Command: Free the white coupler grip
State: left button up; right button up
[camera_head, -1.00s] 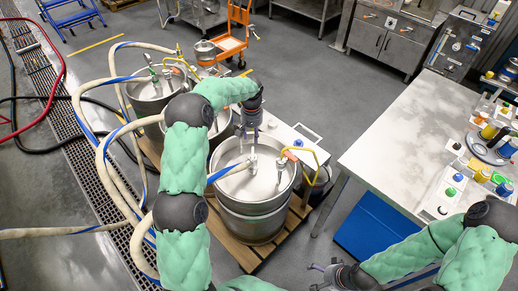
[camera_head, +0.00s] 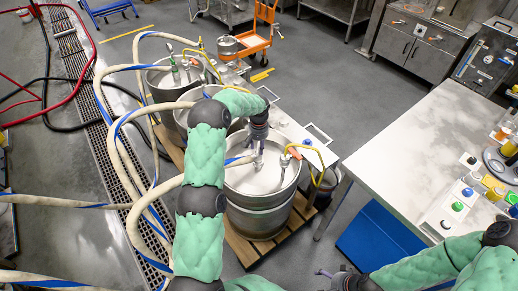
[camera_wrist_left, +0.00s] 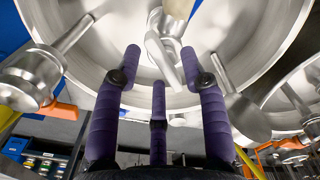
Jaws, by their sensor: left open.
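The coupler with a pale grip (camera_head: 259,158) stands on the top of the front steel keg (camera_head: 262,210), partly hidden by my left gripper (camera_head: 258,140). My left gripper is open and empty, just above the coupler. In the left wrist view its three purple fingers (camera_wrist_left: 160,68) point at the keg top, with a metal lever (camera_wrist_left: 162,58) and a cream-white grip (camera_wrist_left: 178,9) just beyond the fingertips. I cannot tell whether any finger touches them. My right gripper (camera_head: 334,275) is low at the bottom edge, partly hidden, away from the kegs.
An orange-gripped coupler (camera_head: 293,155) with a yellow hose is at the front keg's right side. More kegs stand behind, one with a green-gripped coupler (camera_head: 174,68). Thick cream hoses (camera_head: 122,165) loop at left.

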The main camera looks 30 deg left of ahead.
pick_arm(q)
jog(key=shift+f, duration=0.6)
grip_shut()
jog(key=shift+n, duration=0.3)
jog(key=n+b, duration=0.1)
jog(key=n, duration=0.2)
jog(key=shift+w+d+n, duration=0.1)
jog(key=shift+w+n, duration=0.05)
jog(key=shift+n, duration=0.15)
jog(key=shift+w+n+b, duration=0.15)
jog(key=shift+n+b, duration=0.15)
jog(key=shift+n, duration=2)
